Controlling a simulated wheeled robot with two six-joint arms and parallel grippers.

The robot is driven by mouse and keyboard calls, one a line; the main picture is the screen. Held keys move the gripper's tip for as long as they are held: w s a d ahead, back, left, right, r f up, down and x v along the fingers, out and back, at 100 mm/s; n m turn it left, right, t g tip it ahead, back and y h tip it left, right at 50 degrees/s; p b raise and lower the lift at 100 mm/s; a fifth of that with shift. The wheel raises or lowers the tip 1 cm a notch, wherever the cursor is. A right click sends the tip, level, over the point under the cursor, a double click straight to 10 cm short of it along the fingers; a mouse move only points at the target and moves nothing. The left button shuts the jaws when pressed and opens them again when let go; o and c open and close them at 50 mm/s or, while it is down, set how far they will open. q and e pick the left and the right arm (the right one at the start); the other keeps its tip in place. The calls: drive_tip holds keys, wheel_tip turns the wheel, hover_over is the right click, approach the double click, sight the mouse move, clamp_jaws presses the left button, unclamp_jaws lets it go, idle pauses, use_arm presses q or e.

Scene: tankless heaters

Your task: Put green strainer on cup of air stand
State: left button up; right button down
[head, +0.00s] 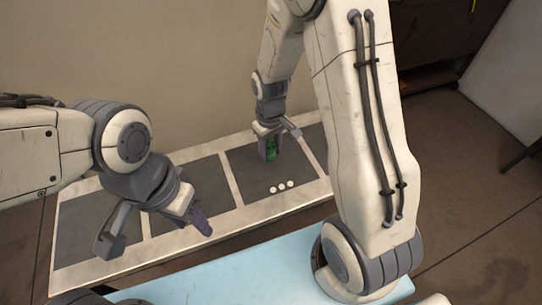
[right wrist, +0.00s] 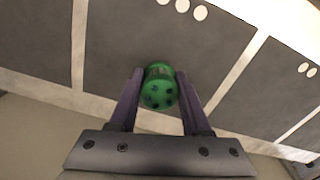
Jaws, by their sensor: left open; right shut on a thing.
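The green strainer (head: 271,149) is a small green cylinder with dark holes in its end face. It also shows in the right wrist view (right wrist: 159,88), between the two purple fingers. My right gripper (head: 278,145) is shut on it, over a dark panel at the back. In the right wrist view, the right gripper (right wrist: 160,74) has one finger on each side of the strainer. My left gripper (head: 158,238) is open and empty, its fingers spread wide over the panels at the left. I cannot make out a cup or an air stand in either view.
A long cream board (head: 232,181) with several dark square panels (head: 196,192) runs along the wall. A light blue surface (head: 235,277) is in front. My right arm hides part of the right side.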

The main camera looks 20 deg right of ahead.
sight(271, 158)
drive_tip(key=shift+f, duration=1.65)
drive_tip(key=shift+f, duration=0.15)
drive_tip(key=shift+c, duration=1.8)
unclamp_jaws()
